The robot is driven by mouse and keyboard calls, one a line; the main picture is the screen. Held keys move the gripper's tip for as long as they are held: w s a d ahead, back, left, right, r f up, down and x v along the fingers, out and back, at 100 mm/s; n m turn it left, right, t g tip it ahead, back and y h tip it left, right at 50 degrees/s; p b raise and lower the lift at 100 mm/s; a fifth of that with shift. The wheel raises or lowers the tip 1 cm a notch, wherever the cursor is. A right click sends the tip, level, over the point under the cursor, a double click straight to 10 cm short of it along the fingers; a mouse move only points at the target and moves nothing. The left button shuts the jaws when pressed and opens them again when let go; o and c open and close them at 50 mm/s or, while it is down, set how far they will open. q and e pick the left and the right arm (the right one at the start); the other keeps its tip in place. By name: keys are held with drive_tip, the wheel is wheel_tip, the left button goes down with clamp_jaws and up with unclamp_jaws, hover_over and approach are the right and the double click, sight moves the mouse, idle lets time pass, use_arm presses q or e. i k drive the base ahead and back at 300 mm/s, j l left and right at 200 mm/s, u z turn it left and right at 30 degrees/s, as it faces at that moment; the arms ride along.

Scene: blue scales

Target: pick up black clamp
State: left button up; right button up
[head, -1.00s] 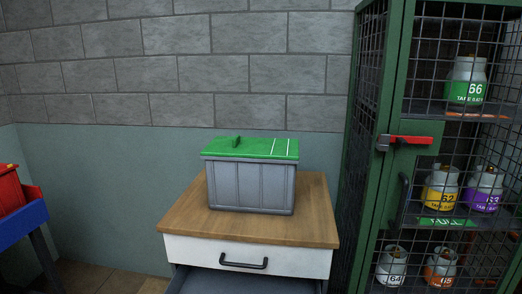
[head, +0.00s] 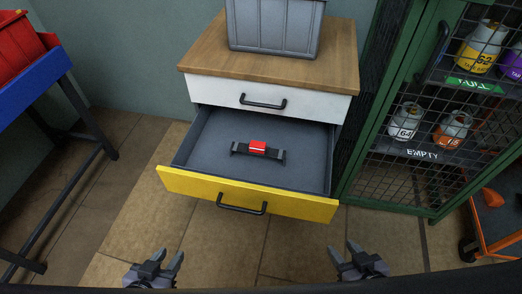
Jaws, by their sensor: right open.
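The black clamp (head: 242,149) lies in the open drawer (head: 208,165), in the middle of its grey floor. It is a dark bar with a red block on its centre. My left gripper (head: 174,262) is at the bottom left of the head view, its fingers apart and empty. My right gripper (head: 342,252) is at the bottom right, its fingers apart and empty. Both are in front of the drawer, well apart from the clamp.
The drawer has a yellow front (head: 180,184) with a black handle. Above it are a closed white drawer (head: 215,90) and a wooden top (head: 200,60) bearing a grey bin (head: 272,28). A green mesh cage (head: 375,130) stands close on the right, a blue-topped table (head: 30,72) at left.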

sight(257, 148)
drive_tip(key=i+j+z, duration=0.2)
drive_tip(key=j, duration=0.6)
drive_tip(key=i+j+z, duration=0.1)
drive_tip(key=j+z, duration=0.15)
drive_tip(key=j, duration=0.6)
drive_tip(key=j+z, duration=0.2)
drive_tip(key=j, duration=0.6)
drive_tip(key=i, duration=0.5)
